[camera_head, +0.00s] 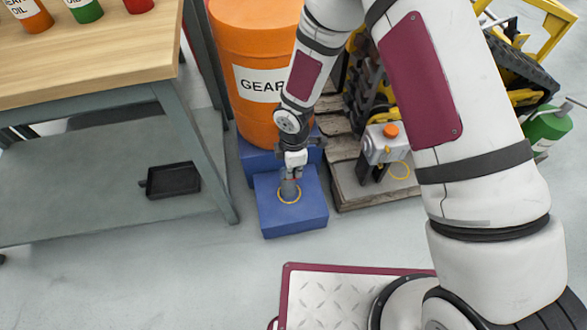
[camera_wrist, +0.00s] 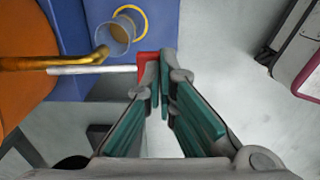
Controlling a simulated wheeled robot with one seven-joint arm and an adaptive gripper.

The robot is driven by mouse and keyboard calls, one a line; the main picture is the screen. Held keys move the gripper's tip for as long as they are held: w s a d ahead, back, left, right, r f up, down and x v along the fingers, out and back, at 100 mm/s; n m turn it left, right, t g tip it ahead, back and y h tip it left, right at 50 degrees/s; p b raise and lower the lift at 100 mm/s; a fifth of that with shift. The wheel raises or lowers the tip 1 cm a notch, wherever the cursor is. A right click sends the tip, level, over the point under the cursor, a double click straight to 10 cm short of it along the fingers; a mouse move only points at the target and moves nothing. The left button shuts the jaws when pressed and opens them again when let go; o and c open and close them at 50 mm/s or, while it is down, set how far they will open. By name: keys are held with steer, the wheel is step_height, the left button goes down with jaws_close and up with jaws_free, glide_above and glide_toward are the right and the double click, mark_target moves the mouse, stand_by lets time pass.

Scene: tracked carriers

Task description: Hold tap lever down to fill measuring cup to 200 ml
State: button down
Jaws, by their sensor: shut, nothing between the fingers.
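The orange drum (camera_head: 228,40) with a "GEAR" label stands on a blue support. In the wrist view its brass tap (camera_wrist: 45,62) reaches over a clear measuring cup (camera_wrist: 117,35) with some amber-brown liquid inside; its level against the marks is unreadable. The cup (camera_head: 289,189) stands on a blue block (camera_head: 301,222) by a yellow ring. The tap lever is a pale rod (camera_wrist: 90,70) with a red end (camera_wrist: 149,62). My gripper (camera_wrist: 164,84) is shut and empty, its fingertips at the red end; whether they touch is unclear. It hangs above the cup in the head view (camera_head: 295,172).
A wooden-topped bench (camera_head: 85,45) with several bottles stands at left, a black tray (camera_head: 172,180) on its lower shelf. A pallet (camera_head: 375,185) with a grey device stands right of the block. The floor in front is clear.

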steer(key=shift+f, duration=0.15)
steer(key=shift+s+d+f+b, duration=0.1)
steer(key=shift+s+f+b, duration=0.1)
steer(key=shift+f+b, duration=0.7)
steer(key=f, duration=0.1)
steer(key=f+b, duration=0.1)
steer(key=f, duration=0.2)
steer(key=shift+w+b, duration=0.25)
steer(key=shift+b, duration=0.05)
steer(key=shift+r, duration=0.25)
steer(key=shift+r+p, duration=0.6)
steer(key=shift+r, duration=0.05)
